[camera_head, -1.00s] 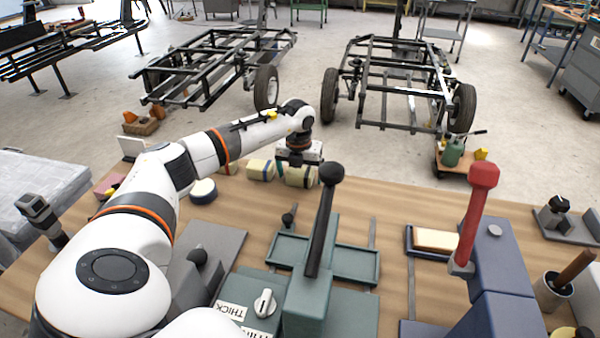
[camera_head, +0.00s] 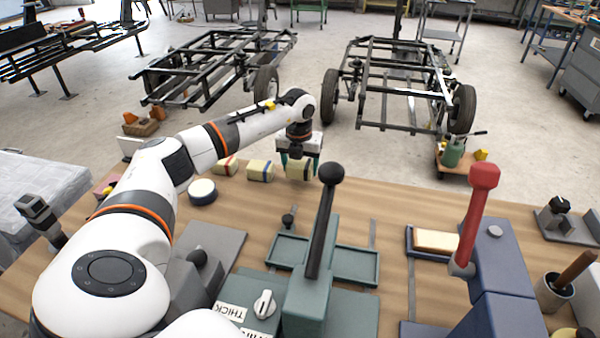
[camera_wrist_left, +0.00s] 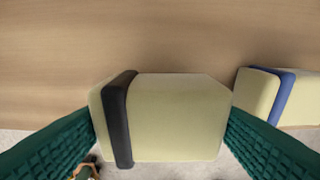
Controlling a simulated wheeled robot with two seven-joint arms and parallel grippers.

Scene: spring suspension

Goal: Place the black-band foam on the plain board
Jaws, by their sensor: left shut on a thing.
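The black-band foam (camera_wrist_left: 175,115) is a cream block with a black band near its left end in the left wrist view. It sits between the green fingers of my left gripper (camera_wrist_left: 165,135), which is shut on it. In the head view the left gripper (camera_head: 300,165) holds the foam (camera_head: 297,171) near the table's far edge. The foam looks slightly raised, but the gap beneath it is unclear. I cannot tell for certain which flat piece is the plain board. My right gripper is not in view.
A blue-band foam (camera_head: 260,171) and a red-band foam (camera_head: 226,166) stand to the left. A round white-topped piece (camera_head: 202,191) is nearby. A green tray (camera_head: 350,264) and green press with a black-knobbed lever (camera_head: 322,230) stand in front. A blue tray holds a cream pad (camera_head: 437,239) at right.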

